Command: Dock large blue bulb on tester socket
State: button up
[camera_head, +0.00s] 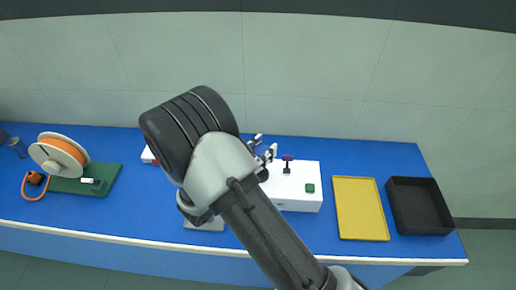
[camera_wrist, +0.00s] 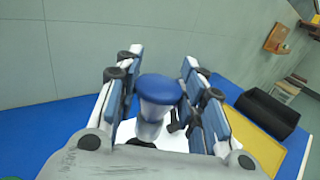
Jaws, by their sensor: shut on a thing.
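A large bulb with a blue top (camera_wrist: 158,88) and a pale body sits between the fingers of my gripper (camera_wrist: 160,95) in the wrist view. My gripper is shut on it. In the head view my gripper (camera_head: 264,154) is partly hidden by my arm and is over the left part of a white box (camera_head: 298,201), apparently the tester. The bulb cannot be made out in the head view.
A yellow tray (camera_head: 361,208) and a black bin (camera_head: 419,206) are right of the white box. An orange spool (camera_head: 60,154) and a green board (camera_head: 104,181) are at the left of the blue bench (camera_head: 130,215). A wall (camera_head: 300,75) stands behind.

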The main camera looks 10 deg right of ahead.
jog(key=shift+a+f+b, duration=0.1)
jog(key=shift+f+b, duration=1.35)
jog(key=shift+f, duration=0.75)
jog(key=shift+f+b, duration=0.4)
jog(key=shift+f, duration=0.2)
jog(key=o, duration=0.8)
jog(key=v, duration=1.1)
